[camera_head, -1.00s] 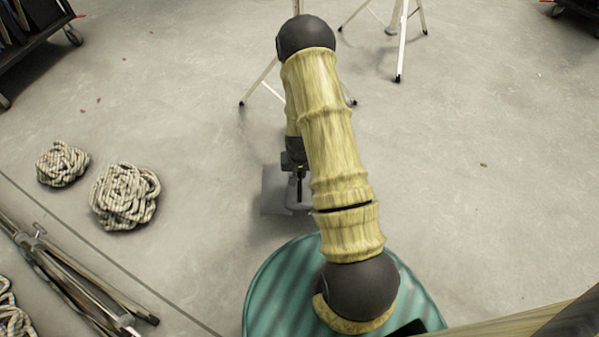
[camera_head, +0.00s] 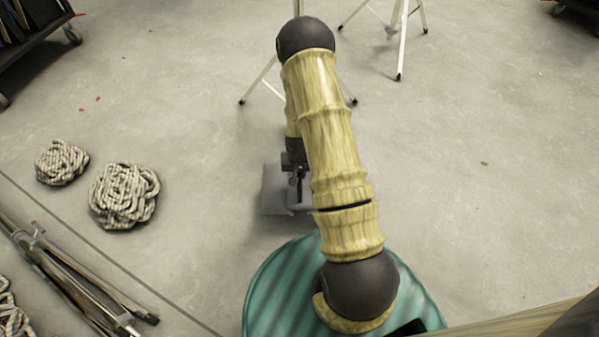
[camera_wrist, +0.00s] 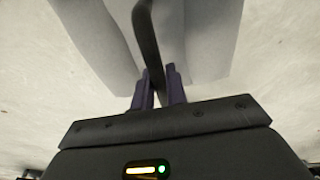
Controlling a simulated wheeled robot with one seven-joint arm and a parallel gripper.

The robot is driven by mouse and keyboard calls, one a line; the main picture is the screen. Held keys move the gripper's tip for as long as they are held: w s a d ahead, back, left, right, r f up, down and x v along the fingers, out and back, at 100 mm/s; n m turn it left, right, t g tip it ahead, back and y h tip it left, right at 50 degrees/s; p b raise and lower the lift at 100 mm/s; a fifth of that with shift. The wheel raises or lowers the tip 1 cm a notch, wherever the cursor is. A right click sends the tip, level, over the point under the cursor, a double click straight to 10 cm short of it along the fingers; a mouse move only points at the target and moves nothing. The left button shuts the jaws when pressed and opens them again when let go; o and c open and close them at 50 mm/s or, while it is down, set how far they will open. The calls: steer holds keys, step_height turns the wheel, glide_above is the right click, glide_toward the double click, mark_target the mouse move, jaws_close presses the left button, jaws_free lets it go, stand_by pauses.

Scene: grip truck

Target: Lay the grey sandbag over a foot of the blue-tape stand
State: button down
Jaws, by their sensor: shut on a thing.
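The grey sandbag (camera_head: 274,192) is just in front of my base in the head view, partly hidden by my arm. It fills the top of the wrist view (camera_wrist: 205,40), with a dark strap (camera_wrist: 147,30) running along its middle. My gripper (camera_wrist: 159,82) is shut on this strap, and it also shows small in the head view (camera_head: 298,180). I cannot tell whether the bag touches the floor. Two light-coloured stands are at the top: one (camera_head: 261,80) largely behind my arm, the other (camera_head: 401,50) to its right. No blue tape is visible on either.
Two coiled ropes (camera_head: 124,195) (camera_head: 61,162) lie on the floor at left. A folded metal stand (camera_head: 75,280) and another rope (camera_head: 12,312) are at lower left. A dark cart (camera_head: 35,35) is at upper left. The floor at right is clear.

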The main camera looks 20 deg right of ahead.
steer(key=shift+w+f+b, duration=0.1)
steer(key=shift+f+b, duration=1.05)
steer(key=shift+f, duration=0.95)
stand_by(0.5)
steer(key=c, duration=1.3)
jaws_free()
steer(key=shift+s+f, duration=0.15)
steer(key=shift+s, duration=0.05)
steer(key=r+p, duration=0.3)
steer(key=r, duration=0.2)
steer(key=s+r+p, duration=0.1)
steer(key=r+p, duration=0.2)
steer(key=r, duration=0.3)
steer(key=r+p, duration=0.3)
steer(key=r, duration=0.3)
steer(key=shift+s+a+r, duration=0.25)
steer(key=shift+s+a, duration=0.1)
steer(key=shift+a, duration=0.05)
steer(key=shift+r, duration=0.1)
